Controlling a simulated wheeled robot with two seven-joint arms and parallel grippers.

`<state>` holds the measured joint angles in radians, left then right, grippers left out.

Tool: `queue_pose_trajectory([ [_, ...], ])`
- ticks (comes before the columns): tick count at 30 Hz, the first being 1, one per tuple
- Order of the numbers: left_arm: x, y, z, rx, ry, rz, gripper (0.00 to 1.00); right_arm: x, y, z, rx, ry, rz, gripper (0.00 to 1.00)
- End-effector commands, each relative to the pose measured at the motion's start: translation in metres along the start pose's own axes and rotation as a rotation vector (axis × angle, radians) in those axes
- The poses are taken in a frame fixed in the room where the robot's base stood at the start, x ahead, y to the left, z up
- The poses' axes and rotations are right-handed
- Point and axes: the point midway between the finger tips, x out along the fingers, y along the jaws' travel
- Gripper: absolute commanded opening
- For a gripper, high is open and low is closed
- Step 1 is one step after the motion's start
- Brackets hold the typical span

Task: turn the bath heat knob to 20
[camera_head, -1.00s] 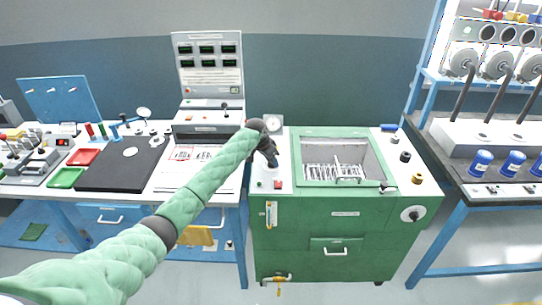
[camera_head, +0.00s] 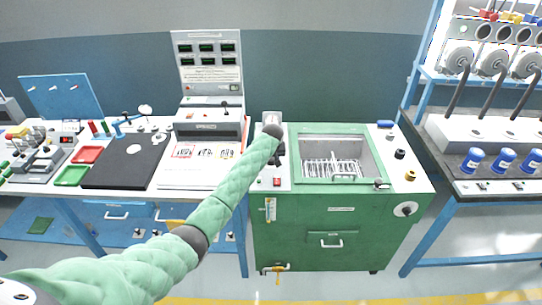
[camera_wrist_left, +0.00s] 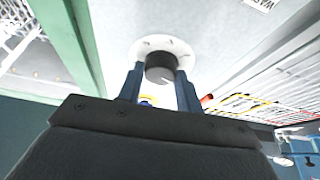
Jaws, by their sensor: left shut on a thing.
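The bath heat knob (camera_wrist_left: 160,68) is a black round knob on a white dial plate (camera_wrist_left: 178,46) in the left wrist view. My left gripper (camera_wrist_left: 161,88) is shut on it, with one blue finger on each side. In the head view my left gripper (camera_head: 279,158) is at the left part of the green bath bench's white top, and my wrist and arm hide the knob. The dial's scale and the knob's setting cannot be read. My right gripper is not in view.
The open bath basin (camera_head: 365,150) with a wire rack (camera_head: 330,168) lies right of my left gripper. A red button (camera_head: 277,182) is just in front of it. A white gauge (camera_head: 271,118) stands behind my wrist. Printed sheets (camera_head: 200,152) lie on the bench to the left.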

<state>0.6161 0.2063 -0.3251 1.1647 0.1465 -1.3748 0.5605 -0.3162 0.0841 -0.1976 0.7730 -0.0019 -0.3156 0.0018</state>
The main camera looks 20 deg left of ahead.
Motion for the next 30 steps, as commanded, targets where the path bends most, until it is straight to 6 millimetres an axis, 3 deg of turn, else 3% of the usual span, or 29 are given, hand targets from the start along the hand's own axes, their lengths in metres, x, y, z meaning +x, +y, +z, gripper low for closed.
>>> queue_pose_trajectory([
  [6, 0.000, 0.003, 0.000, -0.190, -0.002, -0.077, 0.12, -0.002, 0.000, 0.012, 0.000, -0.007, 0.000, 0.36],
  [14, 0.001, 0.005, 0.000, -0.419, -0.001, -0.171, 0.12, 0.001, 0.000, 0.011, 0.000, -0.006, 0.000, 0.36],
  [20, 0.002, 0.005, 0.000, -0.593, -0.003, -0.244, 0.12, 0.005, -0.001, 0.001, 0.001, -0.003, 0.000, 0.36],
  [30, 0.003, 0.006, -0.002, -0.855, -0.001, -0.353, 0.12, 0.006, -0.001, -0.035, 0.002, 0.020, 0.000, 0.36],
])
